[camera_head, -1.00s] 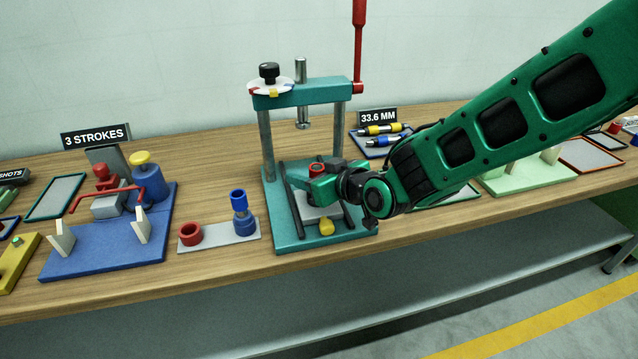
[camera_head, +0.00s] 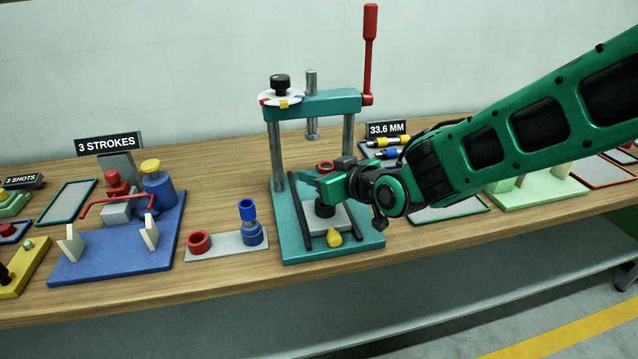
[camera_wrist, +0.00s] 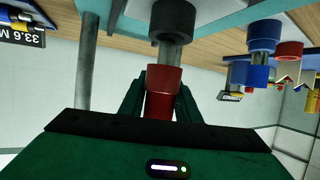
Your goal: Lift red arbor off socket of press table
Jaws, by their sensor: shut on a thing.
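The red arbor (camera_head: 326,166) stands upright in my gripper (camera_head: 322,184), its red top showing above the fingers. In the wrist view, which is upside down, the red arbor (camera_wrist: 162,82) sits between the two fingers, and a steel shank runs from it to the black socket (camera_wrist: 175,20). The black socket (camera_head: 325,210) is on the grey block of the teal press table (camera_head: 287,225), below my gripper. A gap shows between red body and socket, bridged by the shank; I cannot tell whether its tip is still inside.
The press ram (camera_head: 312,130) hangs from the crossbar above and behind the arbor, between two posts. A red lever (camera_head: 369,55) rises at the right. A yellow knob (camera_head: 334,238) is at the front. A grey plate (camera_head: 225,247) with a red ring and blue parts lies left.

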